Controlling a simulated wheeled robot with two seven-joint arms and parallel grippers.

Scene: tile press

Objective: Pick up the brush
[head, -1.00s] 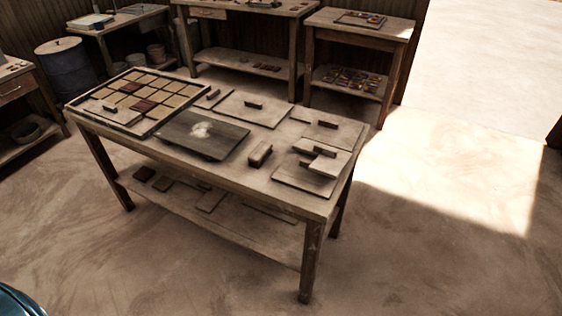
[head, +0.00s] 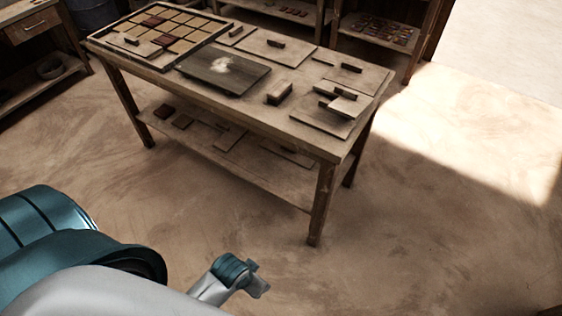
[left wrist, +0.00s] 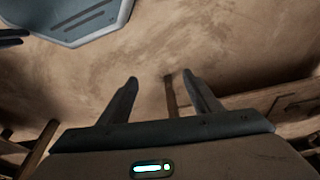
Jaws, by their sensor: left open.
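A small wooden block-shaped piece (head: 279,92) stands near the front middle of the worktable (head: 215,113). It may be the brush, but its bristles are too small to make out. My left arm comes in low from the left in the head view, and its hand end (head: 258,282) is in front of the table, well apart from it. My right gripper is not in view.
A tile frame (head: 133,58), a dark plate with a pale powder patch (head: 232,83) and flat boards with handles (head: 270,52) lie on the table. A lower shelf (head: 200,143) holds small pieces. The floor in front is clear.

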